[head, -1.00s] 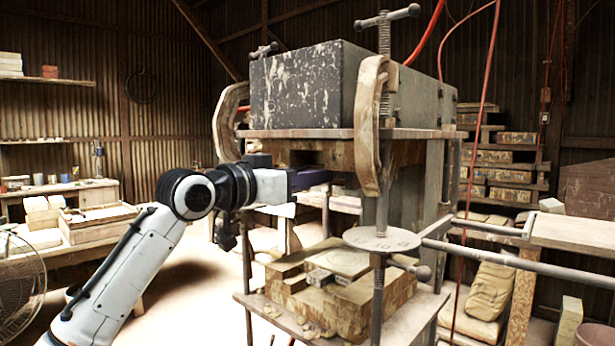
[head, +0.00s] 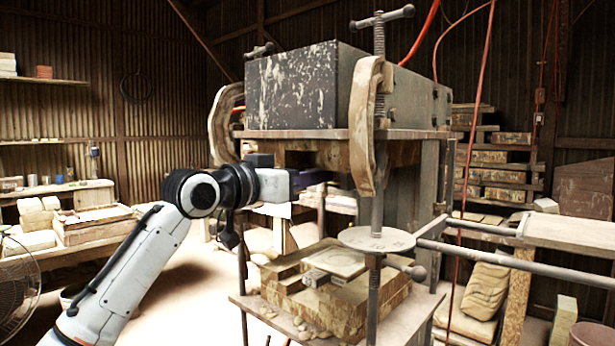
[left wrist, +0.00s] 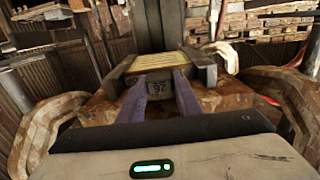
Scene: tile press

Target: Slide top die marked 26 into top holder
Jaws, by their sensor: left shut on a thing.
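The die marked 26 (left wrist: 158,86) shows in the left wrist view as a dark block, its number facing the camera. My left gripper (left wrist: 160,78) is shut on it, with one purple finger on each side. The die sits between the dark side rails of the top holder (left wrist: 203,66), at its mouth or partly inside; the exact depth is hard to tell. In the head view my left gripper (head: 312,178) reaches in from the left under the press's upper plate. The die is hidden there. My right gripper is not in view.
A C-shaped clamp arm (head: 364,125) and a threaded screw stand close right of my gripper. A round numbered disc (head: 376,240) and the lower wooden die stack (head: 335,297) sit below. A long bar sticks out right. The space left of the press is open.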

